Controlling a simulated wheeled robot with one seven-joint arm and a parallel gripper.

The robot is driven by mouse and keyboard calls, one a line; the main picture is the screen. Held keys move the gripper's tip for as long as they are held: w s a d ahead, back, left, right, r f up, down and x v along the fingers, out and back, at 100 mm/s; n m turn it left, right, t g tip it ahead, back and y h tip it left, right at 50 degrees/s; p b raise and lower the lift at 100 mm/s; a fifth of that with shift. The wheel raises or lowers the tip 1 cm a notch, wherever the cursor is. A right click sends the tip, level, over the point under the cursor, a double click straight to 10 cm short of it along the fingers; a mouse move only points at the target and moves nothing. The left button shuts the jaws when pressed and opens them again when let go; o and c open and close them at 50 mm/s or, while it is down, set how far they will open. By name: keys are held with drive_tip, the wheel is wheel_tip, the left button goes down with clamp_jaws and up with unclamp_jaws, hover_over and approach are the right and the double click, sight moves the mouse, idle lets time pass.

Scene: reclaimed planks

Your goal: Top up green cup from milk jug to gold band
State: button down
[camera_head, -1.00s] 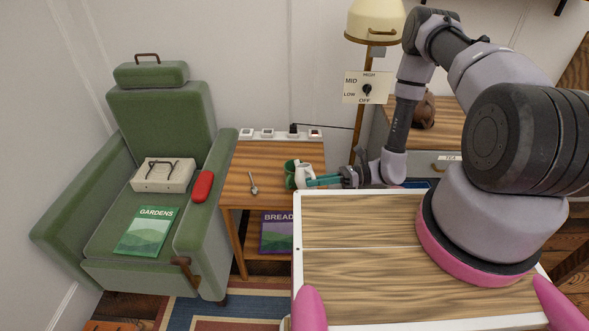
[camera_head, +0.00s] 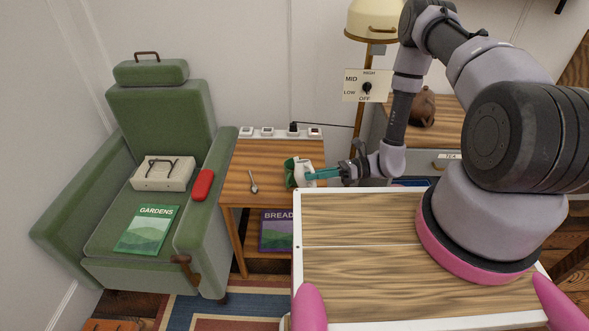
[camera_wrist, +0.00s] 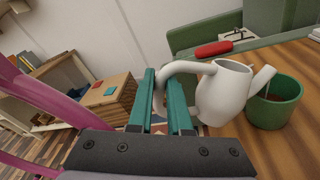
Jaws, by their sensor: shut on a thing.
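A white milk jug (camera_wrist: 224,92) is held by its handle between the teal fingers of my gripper (camera_wrist: 166,98). In the wrist view the jug is tilted, and its spout reaches to the rim of the green cup (camera_wrist: 272,106). The cup stands upright on the side table (camera_head: 240,188). The cup also shows in the head view (camera_head: 289,172), partly behind the jug (camera_head: 303,174). My gripper (camera_head: 318,174) comes in from the right there. The cup's milk level and the gold band cannot be made out.
A spoon (camera_head: 253,183) lies left of the cup. Sockets with a plug (camera_head: 293,129) line the table's back edge. A green armchair (camera_head: 160,110) holding a red case (camera_head: 202,186) stands at left. A floor lamp (camera_head: 376,22) stands behind, and a teapot (camera_head: 424,108) at right.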

drive_tip(key=shift+r, duration=0.1)
drive_tip(key=shift+w+a+r+m+p, duration=0.3)
drive_tip(key=shift+w+r+m, duration=0.1)
drive_tip(key=shift+w+r, duration=0.25)
drive_tip(key=shift+w+a+r+m+h+p, duration=0.2)
drive_tip(key=shift+w+r+m+h+p, duration=0.15)
drive_tip(key=shift+w+r+p, duration=0.35)
idle(0.6)
drive_tip(key=s+f+n, duration=0.1)
drive_tip(key=f, duration=0.1)
drive_tip(key=s+d+f+n, duration=0.1)
drive_tip(key=s, duration=0.1)
drive_tip(key=s+f+n+y, duration=0.1)
drive_tip(key=s+f, duration=0.1)
drive_tip(key=shift+d+f, duration=0.3)
drive_tip(key=shift+a, duration=0.1)
drive_tip(key=shift+s+f+n+b, duration=1.7)
drive_tip(key=shift+f+b, duration=0.6)
drive_tip(key=shift+f, duration=0.8)
wheel_tip(320, 180, up, 7)
drive_tip(key=shift+w+d+y, duration=0.15)
drive_tip(key=shift+d+y, duration=0.2)
drive_tip(key=shift+d, duration=0.1)
drive_tip(key=shift+f+n, duration=0.15)
drive_tip(key=shift+n, duration=0.1)
